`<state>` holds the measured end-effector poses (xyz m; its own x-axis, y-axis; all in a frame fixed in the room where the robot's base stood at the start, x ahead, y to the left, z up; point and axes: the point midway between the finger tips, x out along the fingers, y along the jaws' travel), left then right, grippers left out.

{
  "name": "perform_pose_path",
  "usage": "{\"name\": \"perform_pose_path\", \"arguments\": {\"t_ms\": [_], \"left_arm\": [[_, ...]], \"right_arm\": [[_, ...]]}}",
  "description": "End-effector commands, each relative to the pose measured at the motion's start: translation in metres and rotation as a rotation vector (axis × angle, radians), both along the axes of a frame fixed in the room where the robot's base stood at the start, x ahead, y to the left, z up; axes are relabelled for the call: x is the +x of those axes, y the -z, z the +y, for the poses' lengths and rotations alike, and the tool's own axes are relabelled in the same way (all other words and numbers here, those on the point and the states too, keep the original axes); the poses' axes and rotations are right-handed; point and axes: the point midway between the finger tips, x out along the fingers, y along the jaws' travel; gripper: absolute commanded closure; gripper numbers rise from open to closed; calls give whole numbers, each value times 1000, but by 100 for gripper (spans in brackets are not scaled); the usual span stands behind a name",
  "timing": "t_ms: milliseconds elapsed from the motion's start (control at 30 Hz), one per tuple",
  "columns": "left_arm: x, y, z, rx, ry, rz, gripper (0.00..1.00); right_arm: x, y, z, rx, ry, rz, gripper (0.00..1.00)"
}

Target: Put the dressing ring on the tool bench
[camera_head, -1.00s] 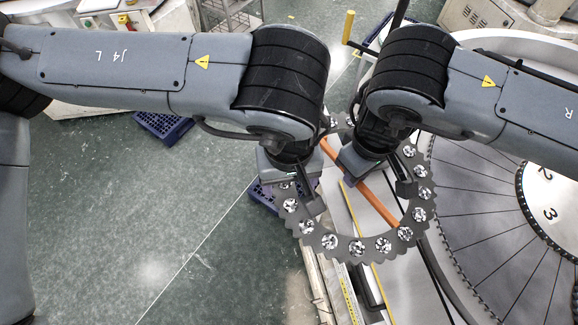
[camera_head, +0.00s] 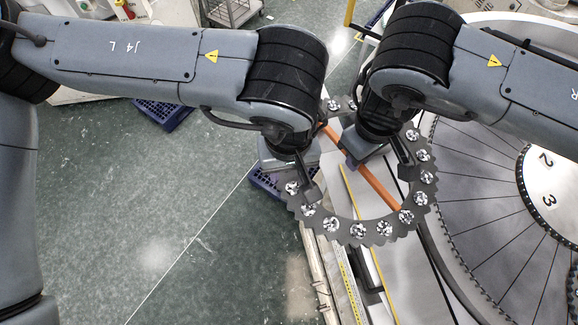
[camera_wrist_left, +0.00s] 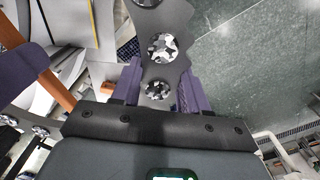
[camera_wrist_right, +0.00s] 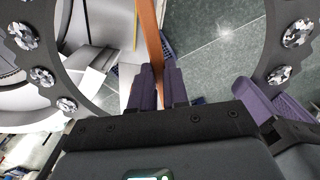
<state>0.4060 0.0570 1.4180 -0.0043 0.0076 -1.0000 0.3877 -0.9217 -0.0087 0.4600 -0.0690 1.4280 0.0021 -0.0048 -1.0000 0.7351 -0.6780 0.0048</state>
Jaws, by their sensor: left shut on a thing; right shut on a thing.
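The dressing ring (camera_head: 333,228) is a flat grey toothed ring set with silvery discs, with an orange bar (camera_head: 380,188) across its middle. My left gripper (camera_head: 288,165) is shut on its left rim; the left wrist view shows the rim (camera_wrist_left: 165,70) between the purple fingers. My right gripper (camera_head: 357,158) is shut on the orange bar, which also shows in the right wrist view (camera_wrist_right: 151,40). I cannot tell which surface is the tool bench.
A large round machine with a numbered centre (camera_head: 545,175) stands at the right. A pale structure with yellow strips (camera_head: 347,282) lies below the ring. A blue crate (camera_head: 268,186) is on the floor by its left edge, another (camera_head: 163,115) further left. The green floor (camera_head: 130,200) is mostly clear.

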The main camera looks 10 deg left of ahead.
Motion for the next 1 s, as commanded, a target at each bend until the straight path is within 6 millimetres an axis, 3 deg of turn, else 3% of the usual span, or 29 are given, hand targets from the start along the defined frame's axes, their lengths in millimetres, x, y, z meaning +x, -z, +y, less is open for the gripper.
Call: {"name": "perform_pose_path", "arguments": {"t_ms": [33,100,1000], "left_arm": [[1,-2,-4,-13,4,-5,90],[1,-3,-5,-14,5,-6,100],[2,-4,-7,-18,6,-13,100]], "right_arm": [[-1,-3,5,13,-8,-1,100],[-1,-3,6,14,-9,-1,100],[-4,-2,8,15,-18,4,100]]}}
